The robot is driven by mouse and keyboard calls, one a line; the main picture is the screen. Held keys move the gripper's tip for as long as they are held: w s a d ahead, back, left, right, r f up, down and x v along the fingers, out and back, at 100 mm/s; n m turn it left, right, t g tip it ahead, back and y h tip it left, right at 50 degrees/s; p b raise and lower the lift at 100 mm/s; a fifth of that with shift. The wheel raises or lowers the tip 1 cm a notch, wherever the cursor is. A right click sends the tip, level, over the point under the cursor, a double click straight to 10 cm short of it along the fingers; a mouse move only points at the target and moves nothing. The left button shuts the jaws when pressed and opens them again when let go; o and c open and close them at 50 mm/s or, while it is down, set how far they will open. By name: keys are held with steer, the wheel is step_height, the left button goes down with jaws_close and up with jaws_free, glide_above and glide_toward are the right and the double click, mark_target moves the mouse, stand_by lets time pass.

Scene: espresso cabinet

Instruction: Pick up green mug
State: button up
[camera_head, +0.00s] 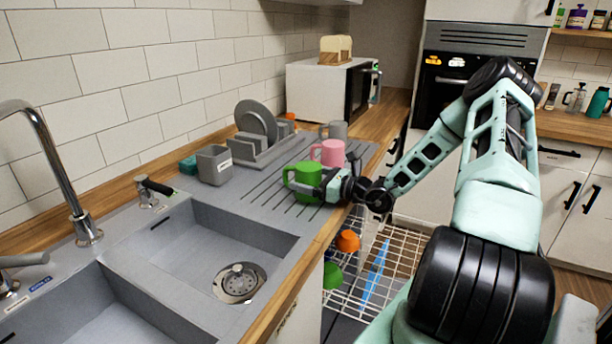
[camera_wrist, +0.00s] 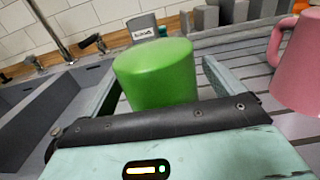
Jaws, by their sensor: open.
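The green mug (camera_head: 309,180) stands on the grey ribbed drainer beside the sink. It also shows large in the wrist view (camera_wrist: 157,75), between the two open fingers. My gripper (camera_head: 318,188) is at the mug from the right and front, low over the drainer. In the wrist view the gripper (camera_wrist: 160,90) has a finger on each side of the mug, with a gap visible at the right. The mug's handle shows at its left in the head view and is hidden in the wrist view.
A pink mug (camera_head: 328,152) stands just behind the green mug, and a grey mug (camera_head: 336,131) behind that. A grey holder (camera_head: 214,165) and dish rack (camera_head: 262,145) stand toward the wall. The sink (camera_head: 205,245) lies nearer. An open dishwasher rack (camera_head: 375,265) is below the counter edge.

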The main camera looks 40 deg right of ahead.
steer(key=shift+w+a, duration=0.15)
steer(key=shift+w, duration=0.3)
steer(key=c, duration=1.2)
steer(key=shift+c, duration=0.2)
step_height(320, 180, up, 10)
steer(key=shift+f+b, duration=0.15)
steer(key=shift+b, duration=0.15)
steer(key=shift+f, duration=0.1)
